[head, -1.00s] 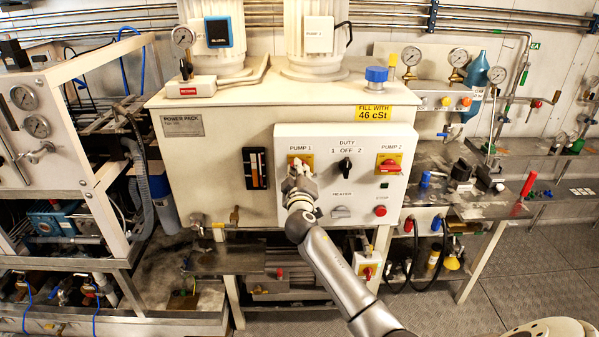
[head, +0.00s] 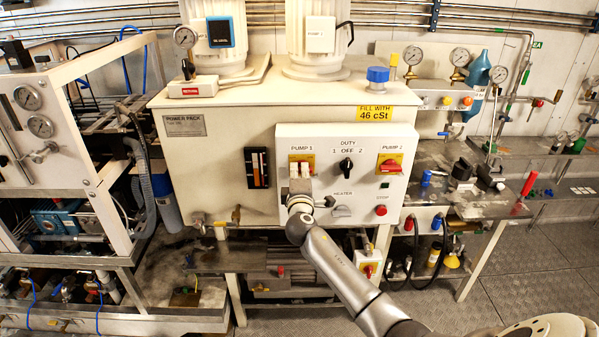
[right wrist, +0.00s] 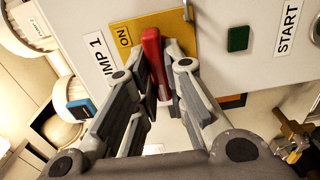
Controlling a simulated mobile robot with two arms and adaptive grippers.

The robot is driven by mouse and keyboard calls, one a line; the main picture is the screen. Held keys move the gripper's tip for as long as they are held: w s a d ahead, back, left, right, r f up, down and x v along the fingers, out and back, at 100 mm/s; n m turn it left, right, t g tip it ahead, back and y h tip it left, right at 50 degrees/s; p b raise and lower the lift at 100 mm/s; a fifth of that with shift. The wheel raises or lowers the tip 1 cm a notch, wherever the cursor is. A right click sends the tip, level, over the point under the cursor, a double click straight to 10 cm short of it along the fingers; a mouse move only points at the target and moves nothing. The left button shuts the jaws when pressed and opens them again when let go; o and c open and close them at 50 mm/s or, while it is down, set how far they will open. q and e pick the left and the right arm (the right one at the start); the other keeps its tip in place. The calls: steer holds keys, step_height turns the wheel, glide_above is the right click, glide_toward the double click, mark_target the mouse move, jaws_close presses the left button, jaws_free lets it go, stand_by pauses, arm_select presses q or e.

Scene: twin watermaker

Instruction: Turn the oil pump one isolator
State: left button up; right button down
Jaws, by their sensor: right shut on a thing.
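The pump 1 isolator (head: 303,157) is a red handle on a yellow plate at the upper left of the white control panel (head: 330,192). My right gripper (head: 300,170) is in front of it and hides most of the handle in the head view. In the right wrist view, the red handle (right wrist: 153,60) lies between the two fingers of my right gripper (right wrist: 157,62), which is shut on it. The handle stands nearly upright in that picture, beside the word ON on the yellow plate (right wrist: 133,31). My left gripper is not in view.
The panel also carries the duty switch (head: 346,165), the pump 2 isolator (head: 390,164), the heater switch (head: 342,211) and a red stop button (head: 381,210). A green button (right wrist: 238,38) is near the handle. A bench with fittings (head: 470,205) stands to the right.

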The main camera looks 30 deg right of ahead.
steer(key=shift+f, duration=0.1)
stand_by(0.4)
steer(key=c, duration=1.5)
jaws_free()
steer(key=shift+s, duration=0.1)
steer(key=v, duration=1.2)
